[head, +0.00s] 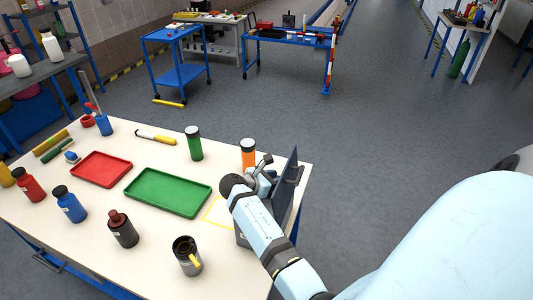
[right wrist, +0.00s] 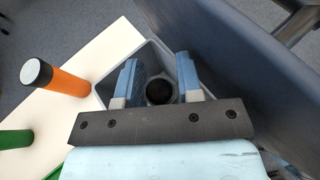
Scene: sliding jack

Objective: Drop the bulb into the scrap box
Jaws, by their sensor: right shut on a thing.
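My right gripper (head: 262,178) is at the right end of the white table, over a grey box. In the right wrist view its two blue fingers (right wrist: 159,88) stand either side of a dark round thing, which looks like the end of the bulb (right wrist: 159,92). The rest of the bulb is hidden. The grey scrap box (right wrist: 104,88) lies below the fingers, its walls around them. In the head view the box (head: 242,238) is mostly hidden behind my right arm, with a dark upright panel (head: 290,185) beside it. My left gripper is out of view.
An orange bottle (head: 248,154) and a green bottle (head: 194,143) stand close to the box. A green tray (head: 168,192) and a red tray (head: 101,169) lie on the table (head: 115,240).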

